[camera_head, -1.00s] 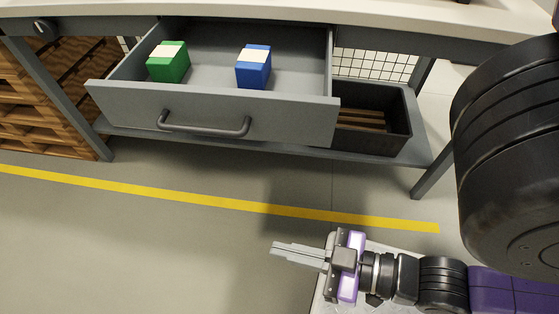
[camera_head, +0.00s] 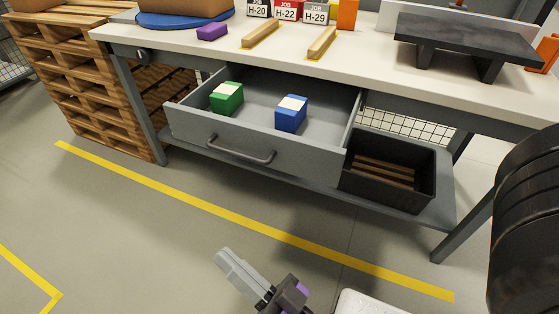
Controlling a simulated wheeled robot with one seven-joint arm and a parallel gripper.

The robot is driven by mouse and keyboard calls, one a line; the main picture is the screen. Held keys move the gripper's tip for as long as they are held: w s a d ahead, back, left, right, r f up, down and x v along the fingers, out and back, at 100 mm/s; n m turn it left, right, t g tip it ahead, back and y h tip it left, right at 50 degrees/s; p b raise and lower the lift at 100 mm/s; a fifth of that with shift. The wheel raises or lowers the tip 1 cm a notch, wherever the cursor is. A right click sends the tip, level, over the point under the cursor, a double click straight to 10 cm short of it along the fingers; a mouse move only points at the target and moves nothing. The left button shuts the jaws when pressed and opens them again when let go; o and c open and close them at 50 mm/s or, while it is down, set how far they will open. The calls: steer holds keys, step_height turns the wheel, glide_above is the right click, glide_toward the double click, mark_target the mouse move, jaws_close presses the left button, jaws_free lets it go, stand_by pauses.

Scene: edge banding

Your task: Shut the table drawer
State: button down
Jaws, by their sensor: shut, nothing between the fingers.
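The grey table drawer (camera_head: 256,149) is pulled well out from under the white worktop. Its curved dark handle (camera_head: 240,155) is on the front panel. A green block (camera_head: 227,98) and a blue block (camera_head: 291,115), each with a pale top band, stand inside the drawer, apart from each other. My gripper (camera_head: 226,258) is at the bottom of the view, shut and empty, in front of the drawer and apart from it. Its fingers point up and left towards the drawer front. My wrist is cut off by the lower edge.
The worktop (camera_head: 360,72) carries job cards, two wooden strips, a purple block and a dark stand (camera_head: 468,44). A black bin (camera_head: 389,170) sits on the lower shelf, right of the drawer. Stacked pallets (camera_head: 75,80) stand left. The floor before the drawer is clear.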

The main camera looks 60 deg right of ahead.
steer(key=w+d+r+m+g+h+p, duration=0.2)
steer(key=w+d+r+m+h+p, duration=0.25)
steer(key=r+m+h, duration=0.5)
steer(key=m+g+h+p, duration=0.4)
steer(key=m+g, duration=1.3)
steer(key=g, duration=0.1)
glide_toward(285, 158)
steer(key=d, duration=0.7)
steer(key=shift+w, duration=0.15)
steer(key=d+p, duration=0.1)
steer(key=d, duration=0.9)
steer(key=d+p, duration=0.1)
steer(key=d, duration=0.9)
steer(key=w+d, duration=0.1)
steer(key=d, duration=0.9)
steer(key=shift+d+p, duration=0.15)
steer(key=shift+p, duration=0.25)
steer(key=shift+d+r, duration=0.1)
steer(key=shift+d, duration=0.15)
steer(key=shift+d, duration=0.15)
